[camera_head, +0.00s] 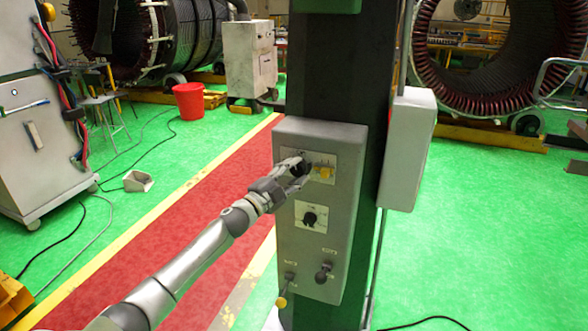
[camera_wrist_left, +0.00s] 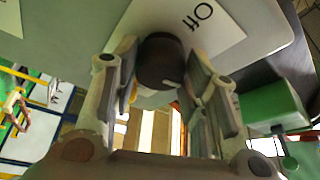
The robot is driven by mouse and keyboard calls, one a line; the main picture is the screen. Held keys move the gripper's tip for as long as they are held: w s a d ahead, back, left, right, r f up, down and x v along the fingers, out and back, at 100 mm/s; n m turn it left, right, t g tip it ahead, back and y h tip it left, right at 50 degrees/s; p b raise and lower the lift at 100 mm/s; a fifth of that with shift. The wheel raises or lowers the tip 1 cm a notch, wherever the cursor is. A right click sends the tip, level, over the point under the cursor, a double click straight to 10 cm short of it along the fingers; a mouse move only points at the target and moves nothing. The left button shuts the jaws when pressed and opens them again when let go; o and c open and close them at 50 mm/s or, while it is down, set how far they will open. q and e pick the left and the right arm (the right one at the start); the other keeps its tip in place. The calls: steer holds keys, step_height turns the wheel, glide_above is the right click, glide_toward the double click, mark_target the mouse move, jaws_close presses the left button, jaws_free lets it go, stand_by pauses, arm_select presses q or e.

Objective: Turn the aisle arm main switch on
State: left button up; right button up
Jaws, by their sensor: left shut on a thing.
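A grey control box (camera_head: 345,210) is mounted on a dark column in the middle of the head view. My left gripper (camera_head: 299,168) is at its upper label plate and shut on a round black switch knob. In the left wrist view the black knob (camera_wrist_left: 159,62) sits between the two fingers, in front of a white plate (camera_wrist_left: 215,25) reading "Off". The plate's other lettering is hidden or too small to read. A yellow knob (camera_head: 325,173) is just right of the gripper. My right gripper is not in view.
Lower on the box are another black knob (camera_head: 309,219) and two levers, one yellow-tipped (camera_head: 282,301) and one dark (camera_head: 323,273). A grey side box (camera_head: 408,150) is on the column's right. A red bucket (camera_head: 188,101) stands behind on the green floor.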

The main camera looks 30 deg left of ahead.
arm_select(q)
steer(key=shift+m+g+p, duration=0.5)
steer(key=shift+m+p, duration=0.2)
steer(key=shift+m, duration=0.6)
steer(key=shift+h, duration=0.3)
steer(key=o, duration=1)
steer(key=s+a, duration=0.1)
steer(key=s, duration=1.1)
steer(key=shift+a+f, duration=0.4)
steer(key=shift+f, duration=0.05)
